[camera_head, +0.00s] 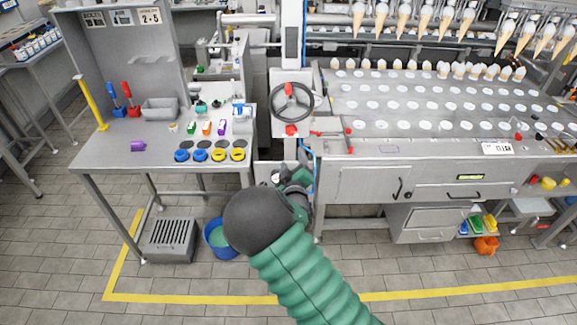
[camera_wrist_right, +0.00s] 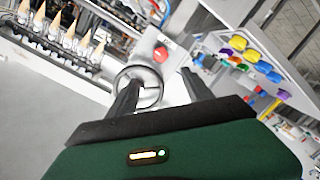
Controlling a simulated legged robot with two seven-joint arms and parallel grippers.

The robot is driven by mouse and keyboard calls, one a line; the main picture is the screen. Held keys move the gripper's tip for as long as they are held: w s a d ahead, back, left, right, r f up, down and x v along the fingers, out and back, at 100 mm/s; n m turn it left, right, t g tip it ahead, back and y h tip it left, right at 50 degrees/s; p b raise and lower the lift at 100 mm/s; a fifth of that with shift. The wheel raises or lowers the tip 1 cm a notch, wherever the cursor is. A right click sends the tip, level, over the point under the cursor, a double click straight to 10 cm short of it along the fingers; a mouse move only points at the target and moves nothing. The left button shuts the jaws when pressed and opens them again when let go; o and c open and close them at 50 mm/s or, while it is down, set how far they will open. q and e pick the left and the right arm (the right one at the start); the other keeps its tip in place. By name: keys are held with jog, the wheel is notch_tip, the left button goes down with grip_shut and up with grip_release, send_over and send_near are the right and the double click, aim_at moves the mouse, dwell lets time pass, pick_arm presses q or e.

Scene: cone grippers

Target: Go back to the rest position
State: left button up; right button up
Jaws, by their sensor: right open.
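My right arm reaches up from the bottom of the head view in a green ribbed sleeve with a dark round joint. My right gripper (camera_head: 297,173) is mostly hidden behind that joint, in front of the gap between the grey workbench (camera_head: 105,152) and the cone machine (camera_head: 375,180). In the right wrist view, its two dark fingers (camera_wrist_right: 160,88) stand apart with nothing between them. The handwheel (camera_wrist_right: 143,88) shows behind the fingers there. My left gripper is in neither view.
The handwheel (camera_head: 292,102) with red knobs is on the machine's left end. The workbench carries a grey bin (camera_head: 160,110), blue and yellow round pieces and small coloured items. A blue bucket (camera_head: 219,238) and a grey slatted box (camera_head: 171,240) stand on the floor. Open tiled floor lies in front.

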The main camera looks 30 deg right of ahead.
jog(key=s+a+f+m+g+y, duration=0.3)
jog(key=s+a+f+g+y, duration=0.45)
jog(key=s+a, duration=0.5)
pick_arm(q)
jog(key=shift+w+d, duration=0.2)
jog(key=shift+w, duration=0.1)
pick_arm(e)
jog(key=s+a+g+y, duration=0.1)
jog(key=s+a+g, duration=0.3)
jog(key=s, duration=1)
jog(key=shift+s+a+r, duration=0.3)
jog(key=shift+a+r, duration=0.15)
jog(key=shift+a, duration=0.8)
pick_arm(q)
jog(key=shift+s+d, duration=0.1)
pick_arm(e)
jog(key=shift+s+d, duration=0.1)
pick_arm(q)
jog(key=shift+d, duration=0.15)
pick_arm(e)
jog(key=shift+d, duration=0.2)
jog(key=shift+a, duration=0.2)
